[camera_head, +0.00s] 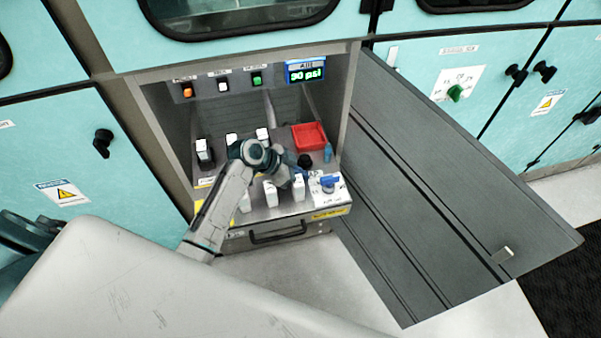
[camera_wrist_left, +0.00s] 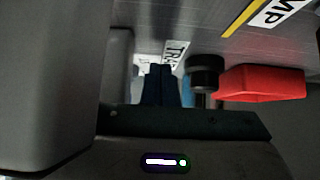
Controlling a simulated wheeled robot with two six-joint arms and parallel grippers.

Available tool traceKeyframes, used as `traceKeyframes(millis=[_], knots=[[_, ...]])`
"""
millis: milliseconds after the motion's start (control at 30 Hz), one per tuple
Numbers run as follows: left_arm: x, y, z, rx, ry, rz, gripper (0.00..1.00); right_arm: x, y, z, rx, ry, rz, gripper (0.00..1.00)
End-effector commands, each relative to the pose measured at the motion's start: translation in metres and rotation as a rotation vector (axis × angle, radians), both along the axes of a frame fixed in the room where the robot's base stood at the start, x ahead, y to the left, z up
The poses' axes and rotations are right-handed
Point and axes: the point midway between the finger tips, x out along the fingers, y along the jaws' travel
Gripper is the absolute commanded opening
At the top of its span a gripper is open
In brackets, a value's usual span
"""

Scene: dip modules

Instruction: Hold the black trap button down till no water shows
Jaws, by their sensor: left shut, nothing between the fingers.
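The black trap button (camera_head: 304,160) is a round black knob near the red tray. In the left wrist view it shows as a black cylinder (camera_wrist_left: 206,72), beside a partly hidden label that begins "TR" (camera_wrist_left: 175,55). My left gripper (camera_head: 291,172) is over the drawer, just left of the button. Its dark blue fingers (camera_wrist_left: 160,82) are shut and empty, beside the button in the wrist view; I cannot tell if they touch it. A small blue bottle-like thing (camera_head: 328,152) stands right of the button. I cannot make out any water. My right gripper is not in view.
A red tray (camera_head: 324,137) sits behind the button. Several white-topped modules (camera_head: 270,193) stand on the drawer, and a blue valve (camera_head: 328,184) is at its front right. A display (camera_head: 305,71) reads 90 psi. An open grey door (camera_head: 430,180) bounds the right.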

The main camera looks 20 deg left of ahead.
Motion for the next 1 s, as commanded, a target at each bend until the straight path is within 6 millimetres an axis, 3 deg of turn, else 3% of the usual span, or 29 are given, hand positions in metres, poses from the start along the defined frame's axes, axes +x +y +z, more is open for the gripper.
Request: traceKeyframes(millis=[1000], knots=[[0.0001, 0.0001, 0.0000, 0.000, 0.000, 0.000, 0.00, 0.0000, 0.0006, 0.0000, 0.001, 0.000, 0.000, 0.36]])
